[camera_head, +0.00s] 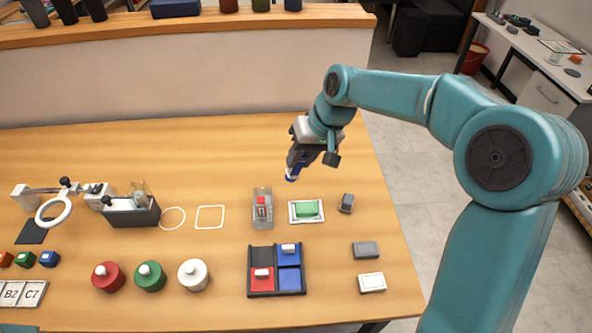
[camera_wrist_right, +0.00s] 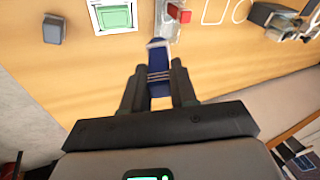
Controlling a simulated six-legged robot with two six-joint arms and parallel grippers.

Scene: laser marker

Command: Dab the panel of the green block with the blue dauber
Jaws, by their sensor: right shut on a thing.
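My right gripper (camera_head: 300,155) is above the table, behind the green block in the head view. It is shut on the blue dauber (camera_head: 292,175), which points down from the jaws. The right wrist view shows the dauber (camera_wrist_right: 159,65) between the two fingers (camera_wrist_right: 159,85), with its pale tip away from the palm. The green block (camera_head: 306,209) sits in a white frame on the table. It also shows at the top of the wrist view (camera_wrist_right: 114,17). The dauber and the green block are apart. My left gripper is not in either view.
A clear tray (camera_head: 262,222) with a red piece stands left of the green block, and a dark grey block (camera_head: 347,203) stands right. A four-compartment tray (camera_head: 250,277) lies in front. Red, green and white round pots (camera_head: 107,281) stand front left. The table behind is clear.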

